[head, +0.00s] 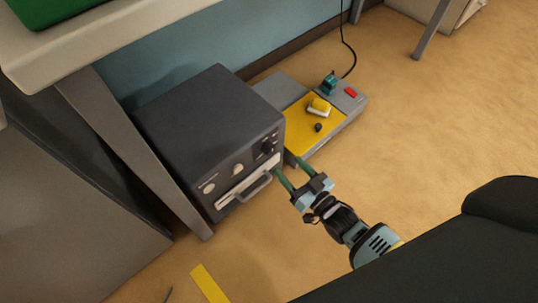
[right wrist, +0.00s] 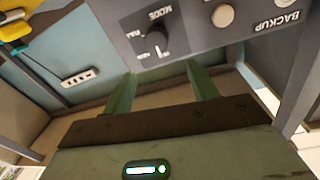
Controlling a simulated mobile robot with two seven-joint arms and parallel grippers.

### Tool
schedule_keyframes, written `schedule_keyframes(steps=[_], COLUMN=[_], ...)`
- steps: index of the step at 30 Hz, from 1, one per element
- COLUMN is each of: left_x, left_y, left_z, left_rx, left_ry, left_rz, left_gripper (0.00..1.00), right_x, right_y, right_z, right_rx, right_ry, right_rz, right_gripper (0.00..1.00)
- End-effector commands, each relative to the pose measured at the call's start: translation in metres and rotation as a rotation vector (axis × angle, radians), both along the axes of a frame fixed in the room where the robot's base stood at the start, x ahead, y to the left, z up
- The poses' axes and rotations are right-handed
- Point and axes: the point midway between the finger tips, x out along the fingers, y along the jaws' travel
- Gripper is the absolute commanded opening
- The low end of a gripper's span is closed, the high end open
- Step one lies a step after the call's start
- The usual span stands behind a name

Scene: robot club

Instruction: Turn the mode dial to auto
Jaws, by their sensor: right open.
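The dark box (head: 190,130) stands on the floor under a table. Its mode dial (head: 268,147) is a black knob at the right end of the front panel; it also shows in the right wrist view (right wrist: 154,41), under the upside-down word MODE. I cannot read for sure which setting it points to. My right gripper (head: 287,166) is open and empty, its two green fingers apart and pointing at the panel just in front of and below the dial. In the right wrist view the fingertips (right wrist: 161,72) lie beside the dial, not around it. My left gripper is not in view.
Two pale round knobs (head: 237,170) and a drawer handle (head: 257,185) are on the same panel. A grey and yellow platform (head: 309,142) with small items stands right of the box. A table leg (head: 150,160) is at its left.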

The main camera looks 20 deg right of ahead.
Motion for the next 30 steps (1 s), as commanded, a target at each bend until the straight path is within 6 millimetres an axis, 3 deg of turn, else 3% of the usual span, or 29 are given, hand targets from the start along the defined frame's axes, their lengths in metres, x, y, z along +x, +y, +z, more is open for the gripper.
schedule_keyframes(steps=[3,14,24,30], left_x=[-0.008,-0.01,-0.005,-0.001], left_y=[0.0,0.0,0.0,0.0], left_z=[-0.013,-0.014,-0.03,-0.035], left_rx=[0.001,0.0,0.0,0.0], left_ry=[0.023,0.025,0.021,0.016], left_rz=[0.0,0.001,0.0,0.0], left_gripper=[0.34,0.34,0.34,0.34], right_x=[0.0,0.007,0.054,0.071], right_y=[0.0,0.002,0.015,0.02], right_z=[-0.015,-0.016,-0.016,-0.016], right_rx=[0.0,0.0,0.001,-0.001], right_ry=[0.006,0.006,0.005,0.007], right_rz=[0.0,0.0,0.0,-0.001], right_gripper=[0.58,0.58,0.58,0.58])
